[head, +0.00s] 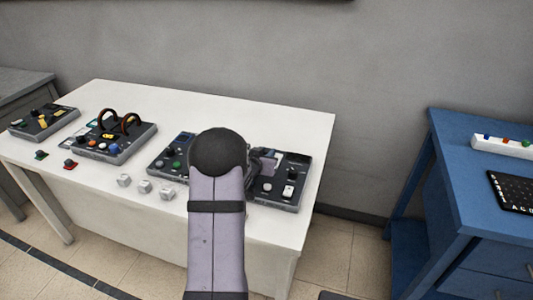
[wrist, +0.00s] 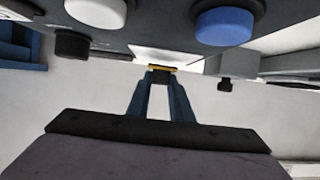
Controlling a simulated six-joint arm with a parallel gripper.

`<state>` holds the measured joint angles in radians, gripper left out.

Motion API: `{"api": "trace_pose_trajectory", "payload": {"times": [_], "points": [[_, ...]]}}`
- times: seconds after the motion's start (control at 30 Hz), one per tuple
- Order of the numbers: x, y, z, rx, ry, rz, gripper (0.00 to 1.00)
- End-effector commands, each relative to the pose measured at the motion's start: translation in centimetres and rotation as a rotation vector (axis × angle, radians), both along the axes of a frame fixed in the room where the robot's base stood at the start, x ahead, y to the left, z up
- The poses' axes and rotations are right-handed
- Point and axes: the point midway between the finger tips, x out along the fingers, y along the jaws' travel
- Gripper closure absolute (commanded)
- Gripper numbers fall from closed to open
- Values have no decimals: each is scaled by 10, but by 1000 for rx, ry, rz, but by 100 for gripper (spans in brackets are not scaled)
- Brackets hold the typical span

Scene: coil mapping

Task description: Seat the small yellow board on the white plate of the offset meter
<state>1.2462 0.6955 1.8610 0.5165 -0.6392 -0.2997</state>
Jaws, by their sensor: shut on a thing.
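In the wrist view, my gripper (wrist: 160,73) is shut on the small yellow board (wrist: 153,67), which shows as a thin yellow edge between the fingertips. A bright white surface (wrist: 150,55), probably the white plate, lies right behind the board. I cannot tell whether they touch. In the head view, my arm hides much of the right-hand device (head: 283,204), which my gripper is over; it looks like the offset meter. The board cannot be made out there.
In the wrist view, a white knob (wrist: 97,10) and a blue knob (wrist: 224,25) flank the board. Other devices (head: 112,145) stand to the left on the white table (head: 240,110). White cubes (head: 145,187) lie near its front edge. A blue table (head: 450,140) stands at right.

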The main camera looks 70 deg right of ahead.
Motion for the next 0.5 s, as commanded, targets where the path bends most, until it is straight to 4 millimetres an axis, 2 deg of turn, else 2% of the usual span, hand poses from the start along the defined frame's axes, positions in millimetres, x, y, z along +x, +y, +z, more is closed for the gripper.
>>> {"api": "trace_pose_trajectory", "payload": {"times": [0.5], "points": [[0,0,-5,-1,0,0,100]]}}
